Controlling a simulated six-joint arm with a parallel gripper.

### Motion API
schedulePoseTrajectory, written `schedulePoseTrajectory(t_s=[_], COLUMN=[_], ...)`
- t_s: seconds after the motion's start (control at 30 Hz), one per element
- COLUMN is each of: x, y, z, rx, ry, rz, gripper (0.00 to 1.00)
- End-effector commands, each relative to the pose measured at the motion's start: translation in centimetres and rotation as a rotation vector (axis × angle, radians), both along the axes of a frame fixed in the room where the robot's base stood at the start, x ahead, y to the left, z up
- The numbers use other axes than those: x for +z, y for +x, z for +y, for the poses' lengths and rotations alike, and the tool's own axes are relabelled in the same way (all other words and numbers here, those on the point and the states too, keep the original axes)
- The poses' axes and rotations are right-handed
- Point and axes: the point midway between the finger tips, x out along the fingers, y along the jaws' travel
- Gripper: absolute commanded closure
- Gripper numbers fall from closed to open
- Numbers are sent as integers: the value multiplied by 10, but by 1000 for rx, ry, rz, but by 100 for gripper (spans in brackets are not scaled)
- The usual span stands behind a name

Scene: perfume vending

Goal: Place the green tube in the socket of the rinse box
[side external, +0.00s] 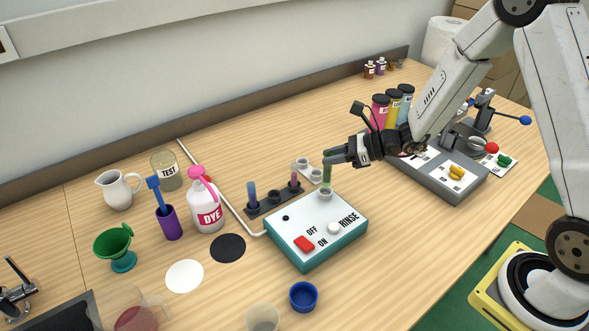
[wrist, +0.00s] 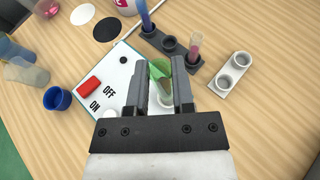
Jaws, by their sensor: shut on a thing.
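The green tube (side external: 327,174) is upright between the fingers of my gripper (side external: 334,155), which is shut on it near its top. In the wrist view the tube (wrist: 159,70) shows between the two grey fingers (wrist: 158,66). The rinse box (side external: 290,242) is white-topped with teal sides; its top also shows in the wrist view (wrist: 118,75). Its white ring socket (side external: 325,195) is at the far right corner, directly under the tube. The tube's lower end meets the socket in the picture; I cannot tell whether it is inside or just above.
A dark rack (side external: 273,199) with a blue and a pink tube stands behind the box, beside a light grey two-hole holder (side external: 309,170). The box top has a red switch (side external: 304,244) and a white knob (side external: 334,228). A blue cup (side external: 303,297) stands in front.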

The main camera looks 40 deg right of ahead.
Motion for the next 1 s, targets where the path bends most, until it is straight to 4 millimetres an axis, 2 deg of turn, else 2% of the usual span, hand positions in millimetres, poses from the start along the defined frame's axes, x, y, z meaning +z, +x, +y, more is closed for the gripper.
schedulePoseTrajectory(t_s=[0.17,0.6,1.0], x=[-3,-35,-38], y=[0,0,0], z=[0,0,0], rx=[0,1,0], ry=[0,0,0], rz=[0,1,0], gripper=[100,100,100])
